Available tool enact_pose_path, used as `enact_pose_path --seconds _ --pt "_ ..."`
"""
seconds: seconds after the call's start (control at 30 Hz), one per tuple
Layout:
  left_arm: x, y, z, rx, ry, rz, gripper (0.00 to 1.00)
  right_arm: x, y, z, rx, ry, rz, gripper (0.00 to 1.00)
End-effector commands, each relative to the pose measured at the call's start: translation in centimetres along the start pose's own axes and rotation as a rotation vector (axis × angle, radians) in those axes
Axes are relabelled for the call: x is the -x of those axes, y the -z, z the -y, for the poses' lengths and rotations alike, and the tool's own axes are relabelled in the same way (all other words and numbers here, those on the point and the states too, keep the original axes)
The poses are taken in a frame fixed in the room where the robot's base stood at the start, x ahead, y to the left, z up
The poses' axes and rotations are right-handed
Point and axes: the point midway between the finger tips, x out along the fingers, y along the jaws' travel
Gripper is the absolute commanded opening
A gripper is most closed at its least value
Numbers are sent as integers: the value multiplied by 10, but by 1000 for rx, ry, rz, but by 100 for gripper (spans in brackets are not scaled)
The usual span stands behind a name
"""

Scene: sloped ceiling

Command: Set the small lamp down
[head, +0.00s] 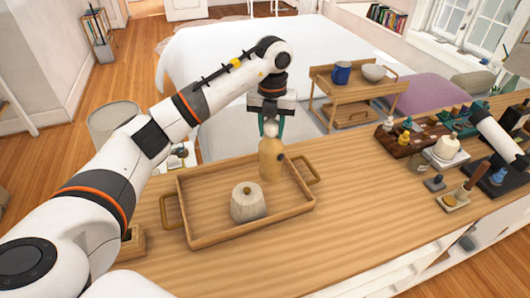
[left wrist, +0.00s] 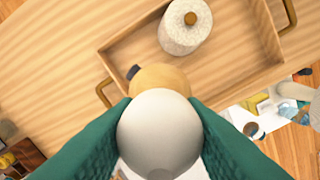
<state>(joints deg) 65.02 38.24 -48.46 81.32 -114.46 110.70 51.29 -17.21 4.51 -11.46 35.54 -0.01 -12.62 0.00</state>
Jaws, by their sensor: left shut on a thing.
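The small lamp (head: 271,160) has a tan body, a dark knob on its side and a pale round top. My left gripper (head: 271,126) is shut on its top and holds it upright. In the left wrist view the pale top (left wrist: 158,135) sits between the green fingers, hiding most of the body. The lamp is over the back right part of the wooden tray (head: 205,238); I cannot tell whether its base touches the tray. My right gripper is not in view.
A pale, ribbed lidded jar (head: 248,203) stands in the tray, left of and nearer than the lamp. Several small items crowd the counter's right side, with a dark wooden rack (head: 405,143). The counter (head: 365,215) right of the tray is clear.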

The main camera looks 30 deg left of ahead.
Motion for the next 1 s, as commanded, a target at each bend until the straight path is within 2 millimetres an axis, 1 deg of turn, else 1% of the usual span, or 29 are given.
enact_pose_path --seconds 0.03,0.27,0.4,0.5,0.7,0.83,0.87,0.9,0.97,1.0 --pt "-5 0 0 0 1 0 0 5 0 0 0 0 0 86" --pt "-24 0 0 -1 0 -1 0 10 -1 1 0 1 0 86" --pt "-44 -1 0 -2 0 1 0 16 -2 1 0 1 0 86" --pt "-53 0 0 -1 -1 -2 0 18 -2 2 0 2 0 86" --pt "-53 0 0 -2 -1 -4 0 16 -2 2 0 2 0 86" --pt "-57 0 0 -2 -1 -3 0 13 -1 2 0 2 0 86" --pt "-57 0 0 -2 0 -2 39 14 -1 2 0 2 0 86" --pt "-57 0 0 -2 0 -2 46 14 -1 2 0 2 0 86" --pt "-57 0 0 -2 0 -2 56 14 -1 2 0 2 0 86" --pt "-57 0 0 -2 0 -2 58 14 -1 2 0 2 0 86"
